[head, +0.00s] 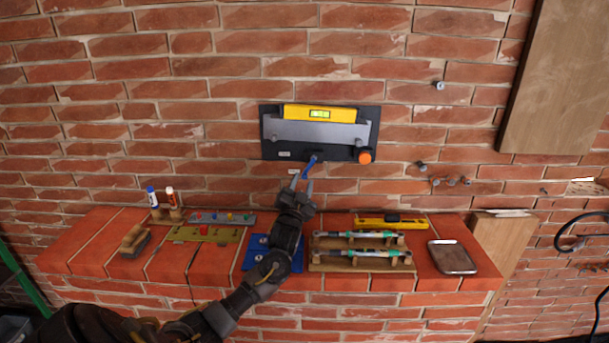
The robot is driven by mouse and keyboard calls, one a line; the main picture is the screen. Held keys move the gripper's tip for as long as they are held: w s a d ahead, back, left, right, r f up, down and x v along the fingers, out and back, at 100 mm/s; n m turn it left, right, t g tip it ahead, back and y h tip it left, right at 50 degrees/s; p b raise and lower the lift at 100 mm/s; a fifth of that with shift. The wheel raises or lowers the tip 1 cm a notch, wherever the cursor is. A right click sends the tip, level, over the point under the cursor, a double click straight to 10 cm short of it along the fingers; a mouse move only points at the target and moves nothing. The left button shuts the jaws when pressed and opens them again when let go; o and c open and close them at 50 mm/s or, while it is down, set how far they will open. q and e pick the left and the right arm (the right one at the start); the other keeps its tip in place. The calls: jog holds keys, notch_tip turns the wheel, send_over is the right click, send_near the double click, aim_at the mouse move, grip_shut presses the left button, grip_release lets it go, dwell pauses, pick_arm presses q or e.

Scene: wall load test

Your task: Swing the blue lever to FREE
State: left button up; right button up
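The blue lever (310,166) hangs from the bottom edge of a dark wall plate (270,137), slanting down and to the left from its pivot. A grey bar and a yellow spirit level (319,113) sit on the plate, with an orange knob (365,157) at its lower right. Small pale labels on the plate are too small to read. My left gripper (302,179) is just below the plate, pointing up. Its fingers are apart, with the lever's lower end between or just in front of them; contact cannot be told. My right gripper is not in view.
A brick ledge (90,245) below holds a brush (134,239), marker pens, coloured plates, a second yellow level (390,220), torque tools on a wooden rack and a metal tray (453,258). Bolts (439,86) stick out of the wall at right. A wooden board (556,80) stands upper right.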

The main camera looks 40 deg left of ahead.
aim_at(309, 168)
pick_arm(q)
jog(key=shift+x, duration=1.45)
grip_shut()
jog(key=shift+w+d+f+n+y+b, duration=0.1)
jog(key=shift+f+n+y+b, duration=0.1)
jog(key=shift+n+b, duration=0.15)
jog(key=shift+w+d+f+n+y+b, duration=0.1)
jog(key=shift+d+n+y+b, duration=0.1)
jog(key=shift+n, duration=0.25)
jog(key=shift+w+d+r+n+g+y, duration=0.15)
jog(key=shift+n+g+y, duration=0.25)
jog(key=shift+n, duration=0.5)
grip_release()
